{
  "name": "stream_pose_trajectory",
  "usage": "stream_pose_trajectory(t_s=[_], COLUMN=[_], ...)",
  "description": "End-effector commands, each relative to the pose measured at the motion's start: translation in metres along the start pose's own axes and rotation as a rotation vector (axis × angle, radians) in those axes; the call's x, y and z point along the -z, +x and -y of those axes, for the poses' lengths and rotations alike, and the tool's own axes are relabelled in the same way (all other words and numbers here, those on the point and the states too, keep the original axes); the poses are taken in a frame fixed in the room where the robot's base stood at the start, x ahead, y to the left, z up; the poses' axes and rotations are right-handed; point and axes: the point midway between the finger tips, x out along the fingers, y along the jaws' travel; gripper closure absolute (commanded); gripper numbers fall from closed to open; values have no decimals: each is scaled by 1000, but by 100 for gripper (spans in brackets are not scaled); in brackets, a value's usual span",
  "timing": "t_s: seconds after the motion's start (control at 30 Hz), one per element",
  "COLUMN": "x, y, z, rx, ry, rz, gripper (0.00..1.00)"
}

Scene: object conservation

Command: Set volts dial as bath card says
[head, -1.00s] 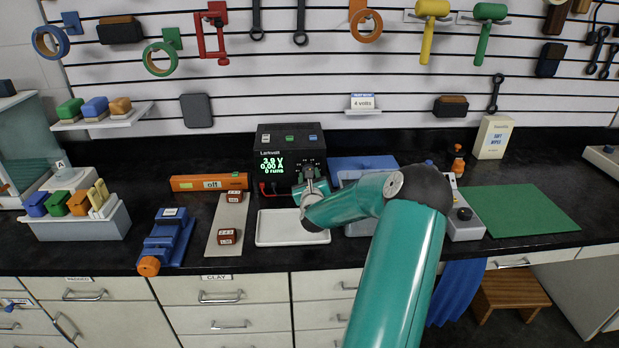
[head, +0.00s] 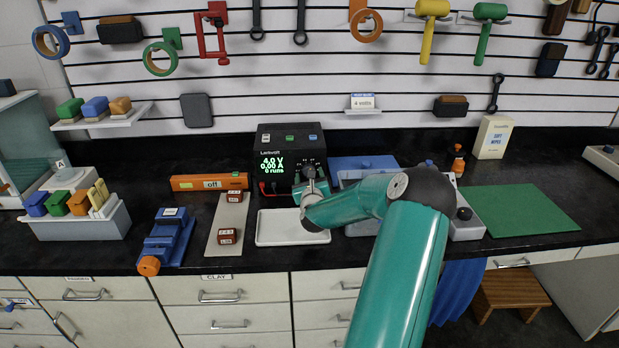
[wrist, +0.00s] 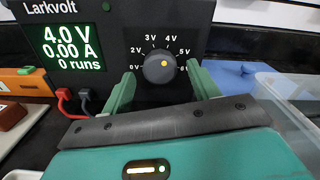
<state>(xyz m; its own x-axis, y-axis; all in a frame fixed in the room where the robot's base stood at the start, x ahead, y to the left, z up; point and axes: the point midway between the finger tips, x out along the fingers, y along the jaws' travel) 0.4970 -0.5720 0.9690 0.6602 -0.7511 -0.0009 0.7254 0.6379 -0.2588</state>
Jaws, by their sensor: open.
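The black Larkvolt power supply (head: 277,160) stands at the back of the bench; its green display (wrist: 71,41) reads 4.0 V, 0.00 A, 0 runs. In the wrist view its round volts dial (wrist: 159,66) has a yellow dot toward the upper right, over a scale from 0V to 6V. The bath card (head: 362,101) on the small wall shelf reads 4 volts. My gripper (wrist: 158,88) is open, with one teal finger on each side of the dial, low against the panel. The fingers appear apart from the dial; exact contact is hard to tell.
A white tray (head: 293,240) lies before the supply. A blue tub (head: 350,165) stands to its right, partly behind my arm. An orange bar labelled off (head: 209,182) lies left. Red and dark plugs (wrist: 66,95) sit in the supply's lower front.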

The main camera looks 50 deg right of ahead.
Motion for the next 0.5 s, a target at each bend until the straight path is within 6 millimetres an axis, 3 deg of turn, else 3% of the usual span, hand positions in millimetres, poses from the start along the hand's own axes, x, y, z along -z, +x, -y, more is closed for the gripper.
stream_pose_trajectory(t_s=[0.27,0.5], x=[0,0], y=[-14,-64], z=[1,1], rx=[0,1], ry=[0,-2], rz=[0,-1], gripper=[40,40])
